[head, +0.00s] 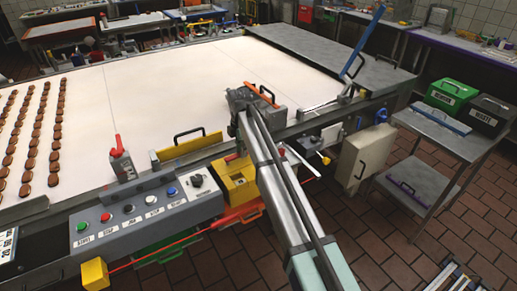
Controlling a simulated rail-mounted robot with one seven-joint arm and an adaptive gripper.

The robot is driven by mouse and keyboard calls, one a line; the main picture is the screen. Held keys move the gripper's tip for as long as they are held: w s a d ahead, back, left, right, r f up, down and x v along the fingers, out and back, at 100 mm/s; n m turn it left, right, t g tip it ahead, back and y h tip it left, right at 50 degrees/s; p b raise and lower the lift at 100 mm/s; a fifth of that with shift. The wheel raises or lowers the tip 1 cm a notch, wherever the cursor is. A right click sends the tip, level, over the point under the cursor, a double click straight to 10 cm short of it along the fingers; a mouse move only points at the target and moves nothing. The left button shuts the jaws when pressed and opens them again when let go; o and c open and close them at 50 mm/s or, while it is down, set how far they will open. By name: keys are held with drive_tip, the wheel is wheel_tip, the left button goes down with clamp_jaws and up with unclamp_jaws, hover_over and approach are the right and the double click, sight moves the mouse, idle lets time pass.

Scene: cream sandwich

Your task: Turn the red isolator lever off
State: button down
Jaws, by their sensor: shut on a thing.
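My gripper (256,98) is at the far end of my arm, over the near edge of the cream conveyor belt. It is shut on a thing.
A grey control panel (147,207) with coloured buttons is on the left. A yellow box (238,187) is just left of my arm. A cream cabinet (366,157) is to the right. A blue bar (363,43) rises beyond it. The belt (170,85) carries rows of brown biscuits at left.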

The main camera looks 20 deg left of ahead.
idle(0.3)
drive_tip(key=c, duration=1)
unclamp_jaws()
drive_tip(key=shift+a, duration=0.1)
wheel_tip(320, 180, up, 12)
